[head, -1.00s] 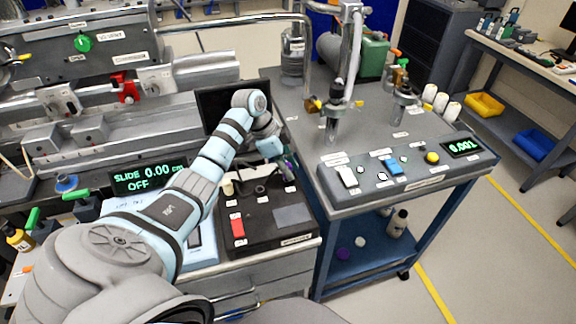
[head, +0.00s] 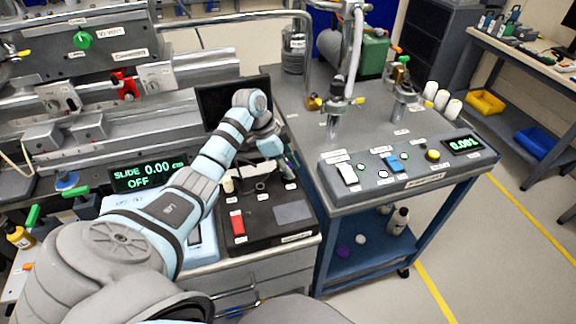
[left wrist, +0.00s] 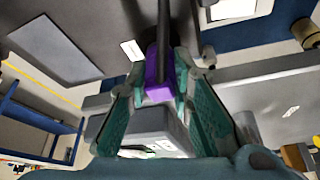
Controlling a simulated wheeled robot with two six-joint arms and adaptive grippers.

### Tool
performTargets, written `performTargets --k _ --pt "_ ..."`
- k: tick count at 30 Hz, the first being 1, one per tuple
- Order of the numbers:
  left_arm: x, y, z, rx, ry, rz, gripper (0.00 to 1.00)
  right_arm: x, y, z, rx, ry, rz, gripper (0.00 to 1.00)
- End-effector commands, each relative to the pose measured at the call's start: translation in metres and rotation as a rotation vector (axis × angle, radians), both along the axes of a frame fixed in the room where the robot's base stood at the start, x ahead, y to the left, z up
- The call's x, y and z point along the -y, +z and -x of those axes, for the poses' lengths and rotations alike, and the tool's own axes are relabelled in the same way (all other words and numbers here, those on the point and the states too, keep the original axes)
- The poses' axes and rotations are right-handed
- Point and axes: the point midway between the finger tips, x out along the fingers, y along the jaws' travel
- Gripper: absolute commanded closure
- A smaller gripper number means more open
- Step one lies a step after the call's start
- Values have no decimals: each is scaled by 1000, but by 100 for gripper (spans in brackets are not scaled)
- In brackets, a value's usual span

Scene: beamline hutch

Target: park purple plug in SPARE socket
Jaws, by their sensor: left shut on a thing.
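The purple plug (left wrist: 158,78) is between the teal fingers of my left gripper (left wrist: 160,100), with its dark cable running up out of the left wrist view. In the head view my left gripper (head: 284,162) is above the back right part of the black socket box (head: 262,226). The plug is too small there to show clearly, and I cannot tell whether its tip touches a socket. Small white labels mark sockets on the box, but I cannot read which is SPARE. My right gripper is not in view.
The black box carries a red switch (head: 237,222) and a grey plate (head: 293,212). A dark screen (head: 222,106) stands behind it. To the right, past a narrow gap, is a blue cart (head: 370,225) with a control panel and steel posts.

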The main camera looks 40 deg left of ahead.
Motion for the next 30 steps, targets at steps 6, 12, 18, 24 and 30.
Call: performTargets --k 6,12,18,24,30 --pt "0 -4 0 0 0 0 100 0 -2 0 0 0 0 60" --pt "0 -3 0 0 0 0 100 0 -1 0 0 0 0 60" --pt "0 -3 0 0 0 0 56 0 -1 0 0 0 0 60" --pt "0 -3 0 0 0 0 56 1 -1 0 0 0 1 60" --pt "-7 15 4 3 1 -2 56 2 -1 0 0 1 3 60"
